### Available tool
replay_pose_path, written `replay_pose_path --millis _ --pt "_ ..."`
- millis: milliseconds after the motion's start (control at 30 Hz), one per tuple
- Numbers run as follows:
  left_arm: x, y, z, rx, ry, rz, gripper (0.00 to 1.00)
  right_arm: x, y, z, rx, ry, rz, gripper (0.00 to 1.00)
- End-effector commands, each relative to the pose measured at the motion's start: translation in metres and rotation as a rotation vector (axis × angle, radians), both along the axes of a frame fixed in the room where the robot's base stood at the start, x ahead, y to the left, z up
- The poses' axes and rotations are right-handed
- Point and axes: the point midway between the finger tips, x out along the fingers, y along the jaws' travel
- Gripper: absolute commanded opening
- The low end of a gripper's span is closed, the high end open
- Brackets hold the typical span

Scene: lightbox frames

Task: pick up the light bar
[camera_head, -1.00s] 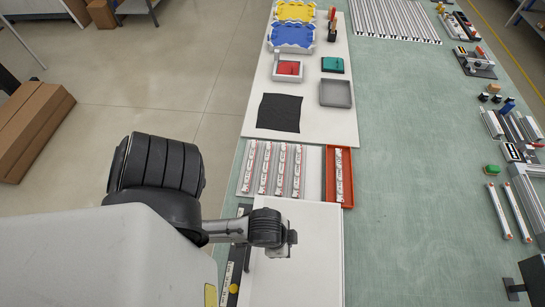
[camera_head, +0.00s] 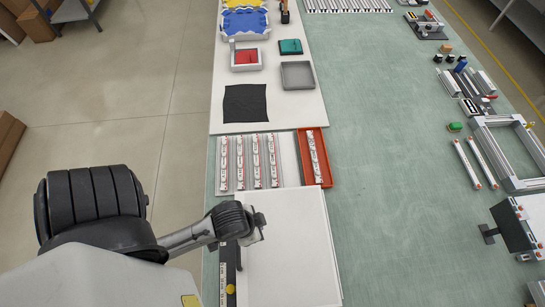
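Several slim white bars with red marks lie side by side in a rack (camera_head: 231,165) on the table. One similar bar (camera_head: 314,155) lies in an orange-red tray (camera_head: 303,146) just right of it. Two more slim white bars with red ends, a left one (camera_head: 466,163) and a right one (camera_head: 481,162), lie apart on the green mat at the right. I cannot tell which of these is the light bar meant. My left gripper (camera_head: 257,228) is over the left edge of the white panel, nearer me than the rack, touching no bar that I can see. Its fingers are unclear. My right gripper is out of view.
A large white panel (camera_head: 290,255) lies below the rack and tray. A black cloth (camera_head: 245,103) and grey tray (camera_head: 297,75) lie beyond. A metal frame (camera_head: 520,182) and a dark stand (camera_head: 507,231) are at the right. The middle of the green mat (camera_head: 390,150) is clear.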

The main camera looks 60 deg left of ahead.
Motion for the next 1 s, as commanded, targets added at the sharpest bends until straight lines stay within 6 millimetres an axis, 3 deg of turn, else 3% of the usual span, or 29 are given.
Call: replay_pose_path --millis 133,767,1000 --pt "-0.0005 -0.0011 -0.0001 -0.004 0.001 0.003 0.00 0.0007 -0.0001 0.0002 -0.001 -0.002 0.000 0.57" --pt "-0.0009 -0.0022 -0.0003 -0.008 0.002 0.006 0.60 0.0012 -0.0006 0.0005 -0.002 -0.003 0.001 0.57" --pt "-0.0008 0.0002 -0.0005 0.001 0.003 0.000 0.62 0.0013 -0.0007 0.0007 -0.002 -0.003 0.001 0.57"
